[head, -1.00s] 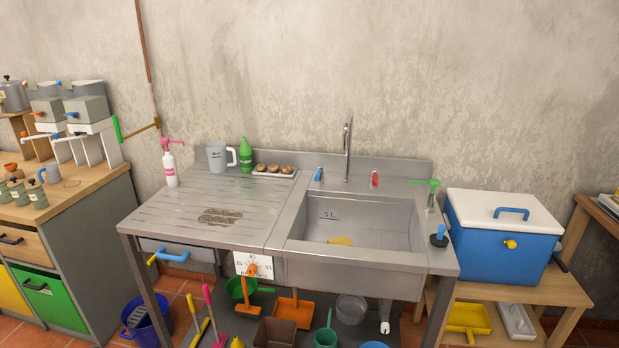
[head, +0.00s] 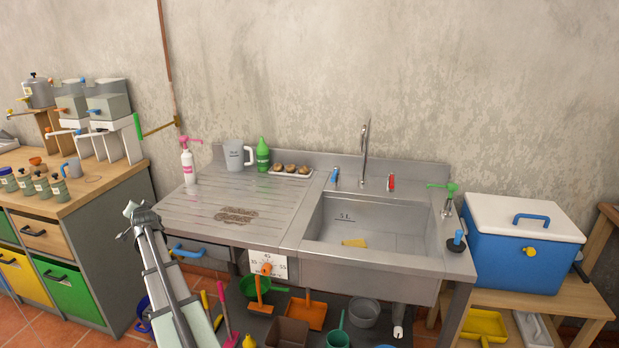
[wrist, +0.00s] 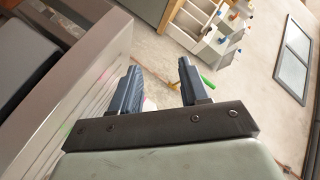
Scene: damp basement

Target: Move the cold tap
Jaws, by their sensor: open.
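The cold tap (head: 334,177), with a small blue handle, stands on the sink's back ledge to the left of the tall steel spout (head: 365,145). The red tap (head: 390,182) stands to the right of the spout. My gripper (wrist: 158,88) shows in the wrist view with its two dark fingers apart and nothing between them. In the head view my arm rises at the lower left, in front of the drainboard, far from the cold tap. The cold tap cannot be made out in the wrist view.
The sink basin (head: 330,225) holds a yellow sponge (head: 354,243). A pink-topped bottle (head: 188,163), grey jug (head: 235,154), green bottle (head: 262,154) and white tray (head: 305,174) stand along the back of the drainboard (head: 180,212). A blue cooler (head: 515,250) is at right.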

